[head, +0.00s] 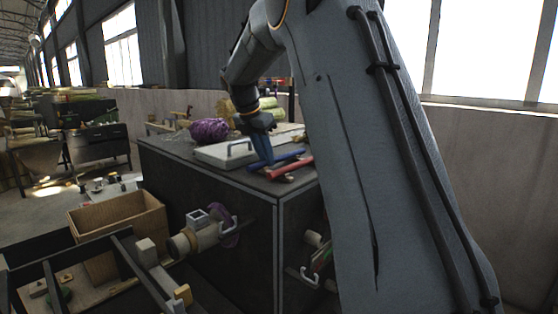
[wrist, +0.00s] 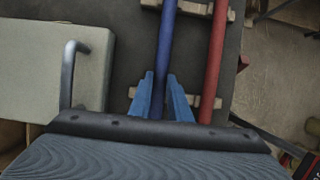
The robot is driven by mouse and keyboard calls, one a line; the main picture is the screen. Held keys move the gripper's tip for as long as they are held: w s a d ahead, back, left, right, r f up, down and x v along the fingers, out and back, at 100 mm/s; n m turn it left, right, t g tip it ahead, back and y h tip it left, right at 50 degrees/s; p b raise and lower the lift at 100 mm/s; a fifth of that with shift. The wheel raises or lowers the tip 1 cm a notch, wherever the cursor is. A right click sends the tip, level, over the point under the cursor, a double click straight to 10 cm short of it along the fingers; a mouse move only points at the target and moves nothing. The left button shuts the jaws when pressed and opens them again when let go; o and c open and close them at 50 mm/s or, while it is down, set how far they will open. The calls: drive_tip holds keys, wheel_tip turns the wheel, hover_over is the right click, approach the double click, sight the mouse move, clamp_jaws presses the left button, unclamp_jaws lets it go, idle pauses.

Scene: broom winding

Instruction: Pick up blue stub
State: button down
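The blue stub (wrist: 166,45) is a thin blue rod. In the wrist view it runs lengthwise from the top edge down between the two blue fingers of my gripper (wrist: 160,92). The fingers stand apart on either side of it, with a visible gap on the right; the gripper is open. In the head view the blue stub (head: 290,155) lies on the dark worktop beside a red stub (head: 291,168), and my gripper (head: 262,163) is down at its left end. The red stub also shows right of the fingers in the wrist view (wrist: 215,55).
Wooden holders (wrist: 203,101) lie under the rods. A pale board with a metal handle (wrist: 50,65) is close on the left. A purple twine ball (head: 209,131) sits further back on the dark bench (head: 215,195). The bench edge is near on the right in the wrist view.

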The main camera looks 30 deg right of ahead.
drive_tip(key=shift+r, duration=0.15)
wheel_tip(320, 180, up, 10)
drive_tip(key=b, duration=0.2)
idle(0.4)
idle(0.5)
